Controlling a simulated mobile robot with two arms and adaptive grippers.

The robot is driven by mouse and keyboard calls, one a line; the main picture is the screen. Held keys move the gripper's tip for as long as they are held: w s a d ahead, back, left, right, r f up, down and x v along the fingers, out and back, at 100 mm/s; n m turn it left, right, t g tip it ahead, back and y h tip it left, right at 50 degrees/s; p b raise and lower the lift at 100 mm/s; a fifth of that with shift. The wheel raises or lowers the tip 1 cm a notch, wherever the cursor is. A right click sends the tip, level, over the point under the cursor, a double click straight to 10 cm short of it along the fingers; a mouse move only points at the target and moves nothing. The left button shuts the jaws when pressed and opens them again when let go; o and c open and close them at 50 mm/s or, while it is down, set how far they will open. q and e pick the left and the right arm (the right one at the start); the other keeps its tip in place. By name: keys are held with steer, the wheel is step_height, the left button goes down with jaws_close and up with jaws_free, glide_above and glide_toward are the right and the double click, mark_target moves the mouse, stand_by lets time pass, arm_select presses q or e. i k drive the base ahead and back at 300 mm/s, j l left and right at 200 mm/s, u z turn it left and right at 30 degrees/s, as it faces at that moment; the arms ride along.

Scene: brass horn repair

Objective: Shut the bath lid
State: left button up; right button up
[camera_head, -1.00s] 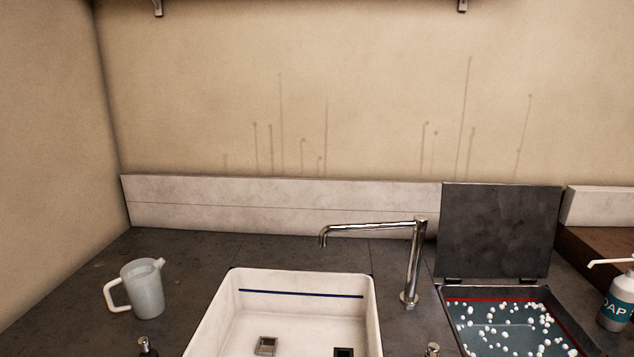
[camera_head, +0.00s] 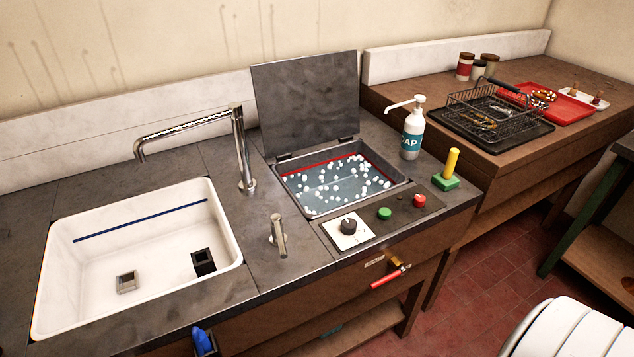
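The bath lid (camera_head: 306,103) is a dark grey square panel. It stands open, upright and leaning back a little, hinged at the back edge of the bath. The bath (camera_head: 397,190) is a rectangular basin set in the counter, with bluish liquid, many white floating balls and a red line along its inner back wall. Neither of my grippers is in view. A white rounded shape at the lower right corner may be part of my own arm, but I cannot tell.
A white sink (camera_head: 120,225) and chrome tap (camera_head: 240,150) are left of the bath. A soap bottle (camera_head: 411,138) stands right of the lid. A dial (camera_head: 348,227), green button (camera_head: 385,213), red button (camera_head: 419,200) and yellow-handled green block (camera_head: 447,180) sit in front and right. A wire basket (camera_head: 492,112) is farther right.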

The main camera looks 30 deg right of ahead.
mark_target(308, 101)
steer(key=k+l+z, duration=0.1)
steer(key=z, duration=0.35)
steer(key=k+l+z, duration=0.1)
steer(key=l+z, duration=0.15)
steer(key=z, duration=0.25)
